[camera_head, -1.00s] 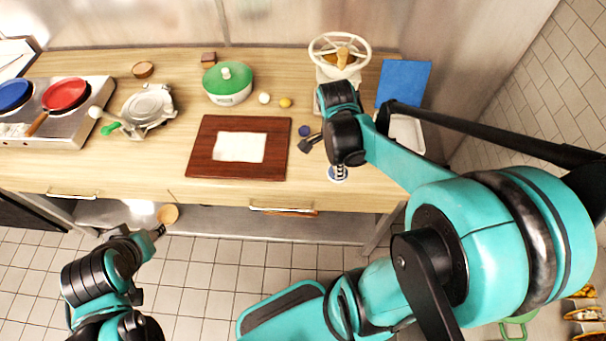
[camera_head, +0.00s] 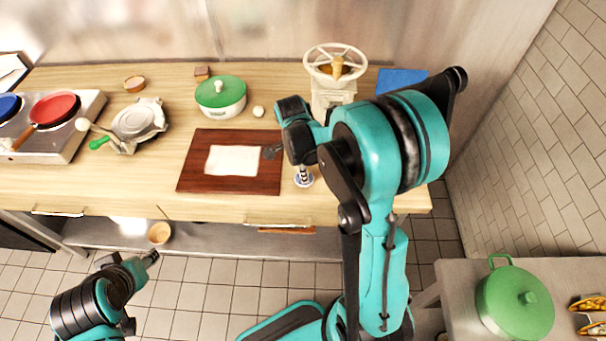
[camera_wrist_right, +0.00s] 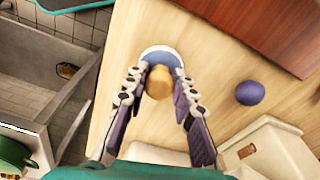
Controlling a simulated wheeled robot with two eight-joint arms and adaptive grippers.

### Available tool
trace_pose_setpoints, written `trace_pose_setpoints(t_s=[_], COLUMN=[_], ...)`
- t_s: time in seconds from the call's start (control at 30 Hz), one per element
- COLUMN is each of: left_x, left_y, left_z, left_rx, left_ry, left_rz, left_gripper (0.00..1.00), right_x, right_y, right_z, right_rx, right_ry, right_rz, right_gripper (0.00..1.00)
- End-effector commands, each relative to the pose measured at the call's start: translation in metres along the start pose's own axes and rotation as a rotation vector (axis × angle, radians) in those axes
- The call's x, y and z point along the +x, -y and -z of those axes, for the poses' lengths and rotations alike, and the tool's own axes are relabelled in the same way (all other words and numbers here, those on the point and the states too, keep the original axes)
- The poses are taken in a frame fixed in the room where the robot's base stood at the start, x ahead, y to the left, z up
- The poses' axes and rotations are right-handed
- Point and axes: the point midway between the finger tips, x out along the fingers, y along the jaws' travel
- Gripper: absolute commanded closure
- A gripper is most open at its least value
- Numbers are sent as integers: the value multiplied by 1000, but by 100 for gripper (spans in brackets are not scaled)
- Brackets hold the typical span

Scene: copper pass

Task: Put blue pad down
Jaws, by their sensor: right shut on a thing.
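In the right wrist view, my right gripper (camera_wrist_right: 160,85) is shut on a round wooden knob (camera_wrist_right: 158,82). In the head view the blue-rimmed pad (camera_head: 304,181) shows below my right gripper (camera_head: 303,168), right of the brown board (camera_head: 190,183) and near the counter's front edge. Whether it touches the counter I cannot tell. My left gripper (camera_head: 151,258) is low at the left, in front of the counter, its fingers too small to read.
A white cloth (camera_head: 234,160) lies on the board. A blue ball (camera_wrist_right: 250,92) lies near the gripper. A cream hand-wheel machine (camera_head: 333,88) and a blue sheet (camera_head: 400,78) stand behind. A green-lidded pot (camera_head: 220,96) is farther left. A side table (camera_head: 458,295) holds a green pot (camera_head: 515,305).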

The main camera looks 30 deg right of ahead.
Motion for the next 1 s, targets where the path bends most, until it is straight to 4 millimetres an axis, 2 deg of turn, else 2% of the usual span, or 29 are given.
trace_pose_setpoints(t_s=[0.07, 0.43, 0.47, 0.5, 0.53, 0.87, 1.0], left_x=[4, 6, 6, 6, 5, 4, -2], left_y=[0, 0, 0, 0, 0, 0, 0], left_z=[-3, -5, -4, -4, -4, -3, 1], left_rx=[0, 0, 0, 0, 0, 0, 0], left_ry=[0, 0, 0, 0, 0, 0, 0], left_rz=[0, 0, 0, 0, 0, 0, 0], left_gripper=[56, 56, 56, 56, 56, 56, 56], right_x=[10, 14, 14, 13, 13, 11, -5], right_y=[0, 0, 0, 0, 0, 0, 0], right_z=[-1, -2, -1, -1, -1, -1, -1], right_rx=[0, 0, 0, 0, 0, 0, -1], right_ry=[0, 0, 0, 0, 0, 0, 0], right_rz=[0, 0, 0, 0, 0, 0, 0], right_gripper=[100, 100, 70, 59, 54, 54, 54])
